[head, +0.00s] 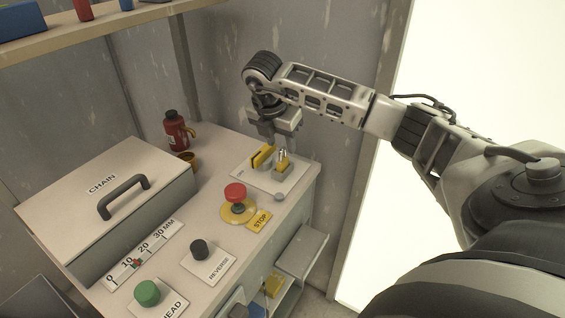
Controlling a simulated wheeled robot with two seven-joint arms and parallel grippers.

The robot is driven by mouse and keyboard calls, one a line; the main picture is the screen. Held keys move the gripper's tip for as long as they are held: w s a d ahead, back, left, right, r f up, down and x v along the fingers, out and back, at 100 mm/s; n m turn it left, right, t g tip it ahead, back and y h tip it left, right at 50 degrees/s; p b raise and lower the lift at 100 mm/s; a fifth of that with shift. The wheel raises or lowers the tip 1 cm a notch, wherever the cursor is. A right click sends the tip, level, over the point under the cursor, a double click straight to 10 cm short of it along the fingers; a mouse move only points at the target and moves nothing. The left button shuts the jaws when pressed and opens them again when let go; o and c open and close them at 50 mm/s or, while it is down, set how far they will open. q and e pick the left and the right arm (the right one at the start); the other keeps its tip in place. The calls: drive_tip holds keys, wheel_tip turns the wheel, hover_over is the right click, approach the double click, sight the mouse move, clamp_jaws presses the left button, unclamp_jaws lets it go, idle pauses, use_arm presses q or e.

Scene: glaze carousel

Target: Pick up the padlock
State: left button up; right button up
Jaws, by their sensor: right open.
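The padlock (283,167) is a small brass-yellow block with a metal shackle. It is on a pale plate (253,174) at the back right corner of the bench top. My right gripper (279,143) points down just above and behind the padlock, with its fingers apart and nothing seen between them. The fingertips are small and partly merge with the wall and padlock, so I cannot tell whether they touch it. A yellow handle-like piece (262,156) stands on the same plate, just left of the padlock. My left gripper is not in view.
A red emergency-stop button (235,192) on a yellow base stands in front of the plate. A red bottle (176,131) and yellow cup (187,159) are to the left. A CHAIN box (75,190) fills the left side. The wall stands close behind.

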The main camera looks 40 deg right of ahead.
sight(282, 147)
drive_tip(key=p+x, duration=0.1)
drive_tip(key=x, duration=0.4)
drive_tip(key=shift+f, duration=0.1)
clamp_jaws()
